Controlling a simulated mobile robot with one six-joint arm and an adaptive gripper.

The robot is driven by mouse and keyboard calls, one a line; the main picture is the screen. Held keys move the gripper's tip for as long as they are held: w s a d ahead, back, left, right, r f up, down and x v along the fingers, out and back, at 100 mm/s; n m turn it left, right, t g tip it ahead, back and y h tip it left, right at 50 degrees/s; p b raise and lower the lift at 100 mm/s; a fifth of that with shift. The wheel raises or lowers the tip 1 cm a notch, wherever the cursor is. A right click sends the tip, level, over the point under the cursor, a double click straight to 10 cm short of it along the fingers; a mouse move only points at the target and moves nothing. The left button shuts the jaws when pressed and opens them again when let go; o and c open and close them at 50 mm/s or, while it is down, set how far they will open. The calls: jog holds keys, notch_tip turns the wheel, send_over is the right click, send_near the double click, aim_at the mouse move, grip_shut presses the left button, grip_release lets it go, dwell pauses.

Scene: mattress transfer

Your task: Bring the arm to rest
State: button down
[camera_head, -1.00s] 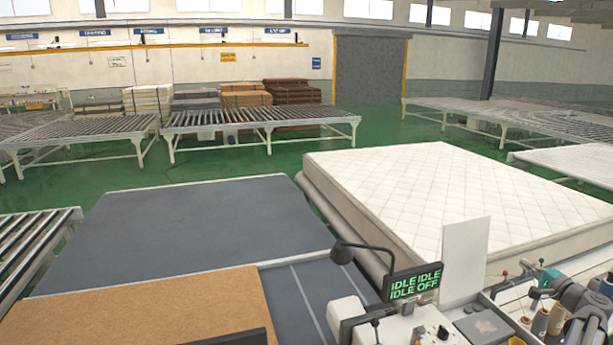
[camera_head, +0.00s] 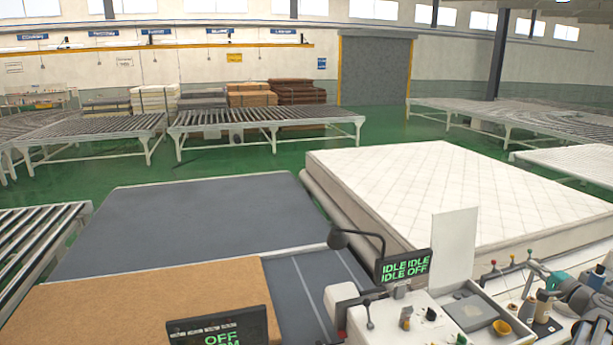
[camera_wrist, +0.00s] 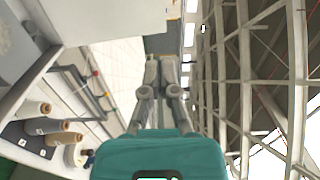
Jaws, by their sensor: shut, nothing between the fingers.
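My gripper (camera_wrist: 161,62) is at the upper middle of the wrist view, in front of its teal body. Its two grey fingers lie close together, shut and empty. In the head view my gripper shows small at the right edge, with its teal body (camera_head: 557,279) above the white machine top and near the thread spools. The fingers are too small there to make out clearly. The white quilted mattress (camera_head: 440,195) lies flat beyond the machine, apart from my gripper.
A white machine (camera_head: 400,325) with a green-lettered display (camera_head: 404,268) and an upright white panel (camera_head: 455,250) stands in front. Thread spools (camera_wrist: 55,126) stand close to the arm. A dark grey table (camera_head: 190,225) and brown board (camera_head: 140,305) lie left. Roller conveyors (camera_head: 265,118) stand behind.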

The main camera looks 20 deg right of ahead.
jog(key=w+a+f+n+g+y+b, duration=0.2)
jog(key=a+f, duration=0.4)
jog(key=a, duration=0.5)
jog(key=w+a+f+n+g+y+b, duration=0.2)
jog(key=w+a+f+n+g, duration=0.2)
jog(key=a, duration=0.7)
jog(key=w+a+f+n+g+y+b, duration=0.2)
jog(key=w+a+f, duration=0.5)
jog(key=a, duration=0.4)
jog(key=shift+w+a+f+n+g+b, duration=0.25)
jog(key=shift+a+f+n+g+b, duration=0.15)
jog(key=shift+f+g, duration=0.35)
jog(key=s+a+f+n+g+h+b, duration=0.2)
jog(key=a+f, duration=0.3)
jog(key=a, duration=0.4)
jog(key=s+a+f+n+g+h+b, duration=0.2)
jog(key=s+a+f+n+g+b, duration=0.2)
jog(key=a, duration=0.6)
jog(key=s+a+f+n+g+h+b, duration=0.2)
jog(key=s+a+f+g+b, duration=0.1)
jog(key=a+f, duration=0.4)
jog(key=s+a, duration=0.1)
jog(key=a, duration=0.2)
jog(key=shift+a+f+n, duration=0.15)
jog(key=shift+n, duration=0.25)
jog(key=shift+w, duration=0.1)
